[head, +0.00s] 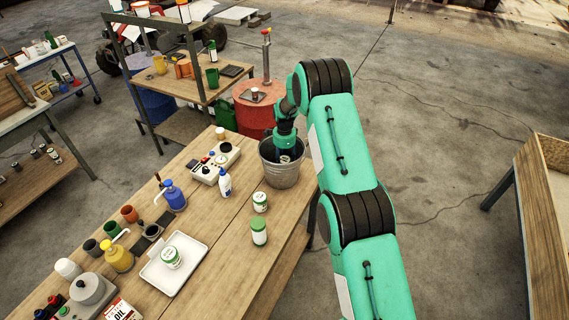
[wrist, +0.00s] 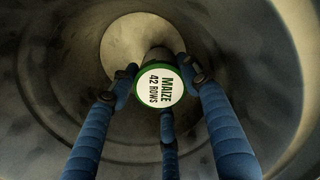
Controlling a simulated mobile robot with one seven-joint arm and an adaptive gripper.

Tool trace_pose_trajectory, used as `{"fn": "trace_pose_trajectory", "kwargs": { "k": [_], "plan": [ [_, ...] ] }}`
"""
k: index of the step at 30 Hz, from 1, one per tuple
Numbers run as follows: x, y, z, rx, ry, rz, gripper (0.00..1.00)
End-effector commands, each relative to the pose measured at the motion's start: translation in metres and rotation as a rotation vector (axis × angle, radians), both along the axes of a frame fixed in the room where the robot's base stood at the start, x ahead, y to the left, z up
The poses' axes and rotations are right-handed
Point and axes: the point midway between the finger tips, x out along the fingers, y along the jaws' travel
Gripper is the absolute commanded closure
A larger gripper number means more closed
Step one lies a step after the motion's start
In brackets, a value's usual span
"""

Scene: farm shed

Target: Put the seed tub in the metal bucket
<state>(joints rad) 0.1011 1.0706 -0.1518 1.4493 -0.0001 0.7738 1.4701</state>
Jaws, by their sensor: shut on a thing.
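The metal bucket (head: 281,179) stands upright at the right edge of the wooden workbench. My gripper (head: 285,152) reaches down into its mouth, and in the wrist view the bucket's grey inner wall (wrist: 50,60) surrounds my fingers. My gripper (wrist: 160,88) is shut on a seed tub (wrist: 157,88) with a green-rimmed white lid that reads "MAIZE 42 ROWS". The tub is inside the bucket, with the pale floor (wrist: 140,42) partly seen beyond it. Whether the tub touches the floor cannot be told.
Two similar green-and-white tubs (head: 260,201) (head: 259,232) stand in front of the bucket. Another tub (head: 171,257) is on a white tray (head: 188,271). A white bottle (head: 225,184) stands left of the bucket. A red drum (head: 257,117) is behind it.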

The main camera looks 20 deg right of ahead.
Motion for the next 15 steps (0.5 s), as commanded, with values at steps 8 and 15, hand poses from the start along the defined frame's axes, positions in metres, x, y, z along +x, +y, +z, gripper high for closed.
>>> {"fn": "trace_pose_trajectory", "kwargs": {
  "k": [8,15],
  "plan": [
    [0.0,0.0,-0.0096,0.0,0.0,0.0,0.83],
    [-0.0001,0.0,-0.0113,0.0,0.0,0.0,0.83]
  ]
}}
